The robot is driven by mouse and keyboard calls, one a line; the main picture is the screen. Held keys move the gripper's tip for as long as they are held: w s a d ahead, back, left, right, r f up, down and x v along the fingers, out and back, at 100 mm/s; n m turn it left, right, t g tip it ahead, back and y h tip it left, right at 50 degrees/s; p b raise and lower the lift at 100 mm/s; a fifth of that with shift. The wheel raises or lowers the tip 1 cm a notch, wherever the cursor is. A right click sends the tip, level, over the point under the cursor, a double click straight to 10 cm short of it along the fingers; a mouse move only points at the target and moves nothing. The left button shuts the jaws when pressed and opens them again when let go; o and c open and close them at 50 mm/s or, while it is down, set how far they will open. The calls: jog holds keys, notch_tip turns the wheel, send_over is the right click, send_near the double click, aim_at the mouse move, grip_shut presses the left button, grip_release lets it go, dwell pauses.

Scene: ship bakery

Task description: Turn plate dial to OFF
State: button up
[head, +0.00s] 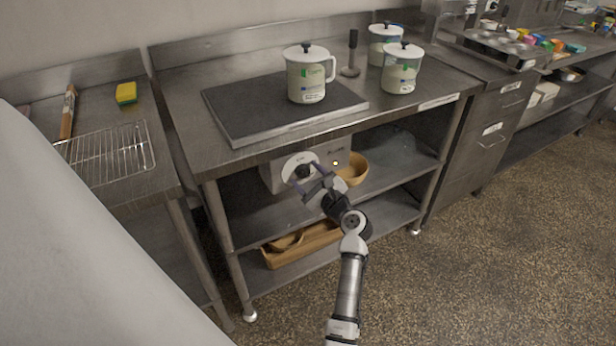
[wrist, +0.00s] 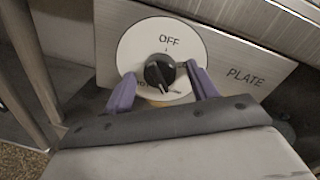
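The plate dial (wrist: 160,72) is a black knob on a round white disc (wrist: 135,52) marked OFF at the top, with PLATE on the panel (wrist: 250,78) beside it. A pale line on the knob seems to point downward, away from OFF. In the head view the dial (head: 303,171) is on the front of a grey control box (head: 278,180) under the worktop. My gripper (wrist: 162,88) is open. Its purple fingers stand left and right of the knob, apart from it as far as I can tell. My gripper also shows in the head view (head: 308,188), in front of the dial.
The worktop above holds a dark hot plate (head: 240,115) with a lidded pot (head: 306,82). A table leg (head: 240,290) stands at left. The floor at right is clear.

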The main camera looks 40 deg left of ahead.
jog(key=c, duration=0.9)
jog(key=shift+c, duration=0.2)
